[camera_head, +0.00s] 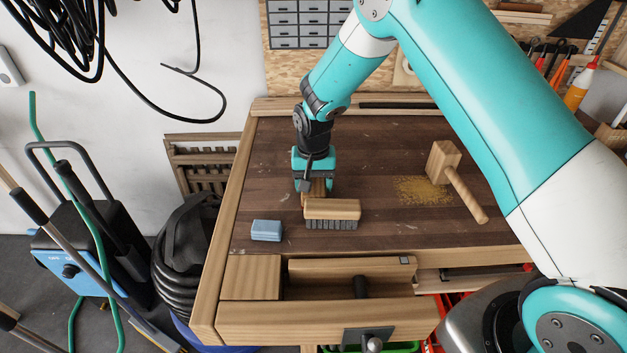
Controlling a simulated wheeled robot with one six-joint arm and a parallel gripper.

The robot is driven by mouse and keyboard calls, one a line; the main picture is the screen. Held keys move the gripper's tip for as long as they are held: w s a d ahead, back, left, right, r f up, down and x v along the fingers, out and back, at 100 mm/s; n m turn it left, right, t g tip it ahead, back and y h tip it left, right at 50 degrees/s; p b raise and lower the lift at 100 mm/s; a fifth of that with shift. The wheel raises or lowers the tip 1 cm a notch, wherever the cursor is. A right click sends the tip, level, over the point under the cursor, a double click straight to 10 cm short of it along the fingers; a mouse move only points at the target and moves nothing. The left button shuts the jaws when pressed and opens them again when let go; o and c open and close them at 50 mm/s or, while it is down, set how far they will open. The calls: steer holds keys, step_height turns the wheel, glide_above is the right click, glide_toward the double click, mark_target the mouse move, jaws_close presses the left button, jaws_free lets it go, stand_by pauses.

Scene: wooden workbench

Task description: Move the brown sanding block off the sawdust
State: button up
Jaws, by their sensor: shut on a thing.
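My gripper (315,186) is over the left-middle part of the bench top, pointing down, shut on a small brown block (318,189), which looks like the sanding block. The block is partly hidden by the fingers and by a brush in front of it. I cannot tell whether it touches the bench. The sawdust (418,190) is a yellowish patch to the right, well apart from my gripper, with no brown block on it.
A wooden brush (332,208) with dark bristles is just in front of my gripper. A blue block (267,230) lies to the left front. The workbench (370,140) is clear behind the sawdust.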

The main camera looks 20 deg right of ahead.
steer(key=shift+f, duration=0.15)
steer(key=o, duration=1)
steer(key=shift+c, duration=0.2)
steer(key=shift+r, duration=0.2)
step_height(320, 180, up, 12)
steer(key=b, duration=0.2)
steer(key=s+a+r+n+y, duration=0.1)
steer(key=s+r+n, duration=0.2)
steer(key=s, duration=0.7)
steer(key=s+a+r+n+y, duration=0.1)
steer(key=s+r+n, duration=0.3)
steer(key=s, duration=0.6)
steer(key=s+a+r+n+y, duration=0.2)
steer(key=s+r+n, duration=0.1)
steer(key=s, duration=0.8)
steer(key=shift+a+r+n, duration=0.3)
steer(key=shift+r+n, duration=0.1)
steer(key=shift+r, duration=0.2)
